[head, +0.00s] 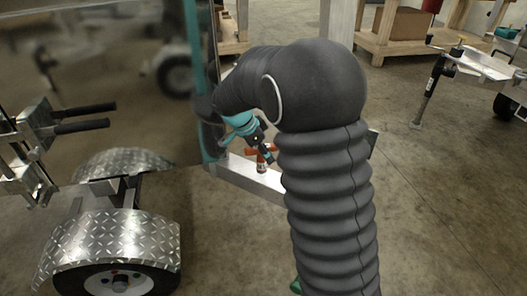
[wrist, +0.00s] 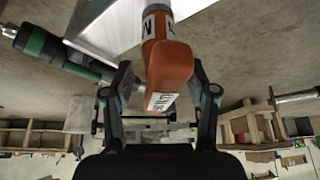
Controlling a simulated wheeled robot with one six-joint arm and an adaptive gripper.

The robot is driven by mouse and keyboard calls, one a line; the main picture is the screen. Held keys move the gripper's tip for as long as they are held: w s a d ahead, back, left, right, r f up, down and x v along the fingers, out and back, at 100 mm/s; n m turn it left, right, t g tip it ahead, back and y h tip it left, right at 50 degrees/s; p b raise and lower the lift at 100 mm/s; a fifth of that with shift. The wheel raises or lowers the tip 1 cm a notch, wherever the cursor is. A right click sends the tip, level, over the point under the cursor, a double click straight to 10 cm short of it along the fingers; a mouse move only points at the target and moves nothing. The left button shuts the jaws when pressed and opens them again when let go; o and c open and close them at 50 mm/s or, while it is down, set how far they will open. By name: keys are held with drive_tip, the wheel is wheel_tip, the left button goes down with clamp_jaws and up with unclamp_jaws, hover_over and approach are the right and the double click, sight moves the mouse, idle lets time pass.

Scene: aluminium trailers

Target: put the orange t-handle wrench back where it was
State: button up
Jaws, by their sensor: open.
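The orange t-handle wrench (head: 262,152) stands on a pale metal beam (head: 252,177), beside the end of my arm in the head view. In the wrist view the wrench's thick orange handle (wrist: 166,66), with white lettered labels, lies between the two fingers. My gripper (head: 257,143) is open, in black and teal, close to the wrench in the head view. In the wrist view my gripper (wrist: 160,78) has one finger on each side of the handle, with gaps visible. The wrench's lower end is hard to make out. My arm hides part of the beam.
A green and black cylindrical thing (wrist: 40,43) lies left of the handle in the wrist view. A diamond-plate trailer fender (head: 112,245) and forked black bars (head: 85,117) are at left.

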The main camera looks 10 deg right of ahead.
drive_tip(key=v, duration=1.1)
drive_tip(key=shift+a+r, duration=0.2)
drive_tip(key=shift+r, duration=0.1)
drive_tip(key=s+d+r+n+t+y, duration=0.1)
drive_tip(key=s+d+r+n, duration=0.1)
drive_tip(key=s+n, duration=0.35)
drive_tip(key=s+d+r+n+t+y, duration=0.1)
drive_tip(key=s+d+r+n+y, duration=0.15)
drive_tip(key=s, duration=0.65)
drive_tip(key=s+f+n+t+y, duration=0.1)
drive_tip(key=s+n, duration=0.6)
drive_tip(key=s, duration=0.8)
drive_tip(key=shift+a+f+n+t, duration=0.35)
drive_tip(key=shift+f+t, duration=0.35)
drive_tip(key=shift+f, duration=0.5)
drive_tip(key=shift+d+y, duration=0.1)
drive_tip(key=shift+y, duration=0.15)
